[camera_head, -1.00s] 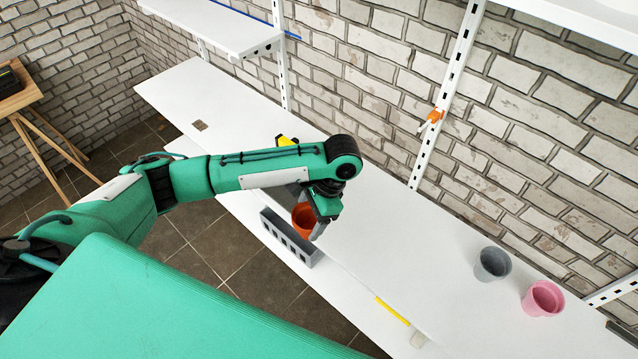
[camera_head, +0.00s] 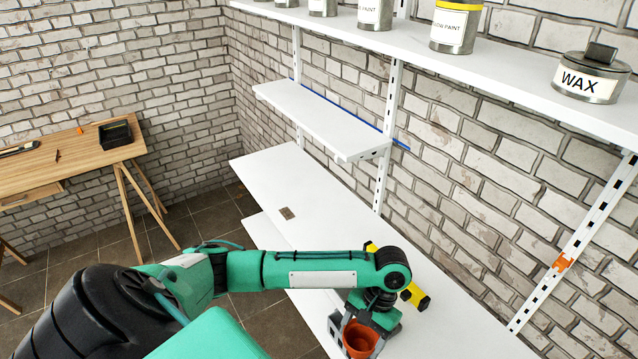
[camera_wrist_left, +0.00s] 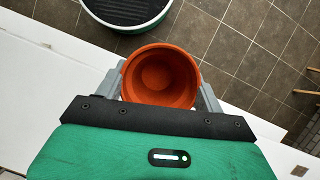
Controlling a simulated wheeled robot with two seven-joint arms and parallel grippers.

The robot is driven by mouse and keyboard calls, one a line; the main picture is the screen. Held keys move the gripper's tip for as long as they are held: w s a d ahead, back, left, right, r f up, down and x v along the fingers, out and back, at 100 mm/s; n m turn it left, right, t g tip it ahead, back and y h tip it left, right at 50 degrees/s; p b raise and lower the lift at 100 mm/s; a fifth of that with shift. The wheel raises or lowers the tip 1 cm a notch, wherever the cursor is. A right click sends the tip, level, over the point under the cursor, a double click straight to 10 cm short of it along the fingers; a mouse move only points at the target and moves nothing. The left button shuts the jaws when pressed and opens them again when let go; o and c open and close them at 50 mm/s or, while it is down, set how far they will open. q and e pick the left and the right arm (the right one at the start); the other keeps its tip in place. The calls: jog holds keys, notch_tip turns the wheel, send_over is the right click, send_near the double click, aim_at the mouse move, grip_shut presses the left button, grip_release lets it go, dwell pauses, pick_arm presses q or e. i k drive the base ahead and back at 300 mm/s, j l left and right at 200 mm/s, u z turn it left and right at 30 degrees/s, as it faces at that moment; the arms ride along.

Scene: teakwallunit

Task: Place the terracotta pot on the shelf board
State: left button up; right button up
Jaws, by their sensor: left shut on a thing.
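The terracotta pot (camera_head: 360,340) is orange-brown and open at the top. My left gripper (camera_head: 366,334) is shut on it, low in the head view, near the front edge of the long white board (camera_head: 430,325). In the left wrist view the pot (camera_wrist_left: 161,77) sits between the two grey fingers of my left gripper (camera_wrist_left: 160,85), and its inside looks empty. A short white shelf board (camera_head: 325,122) is fixed to the wall uprights above the long board, and its top is bare. My right gripper is not in view.
A yellow and black tool (camera_head: 413,294) lies on the long board behind my left arm. A small brown square (camera_head: 287,213) lies farther left. A higher shelf (camera_head: 480,62) carries paint cans and a wax tin (camera_head: 590,78). A wooden table (camera_head: 70,160) stands at left.

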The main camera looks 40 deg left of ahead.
aim_at(324, 118)
jog(key=j+z, duration=0.3)
jog(key=j, duration=0.75)
jog(key=j+z, duration=0.3)
jog(key=j, duration=0.8)
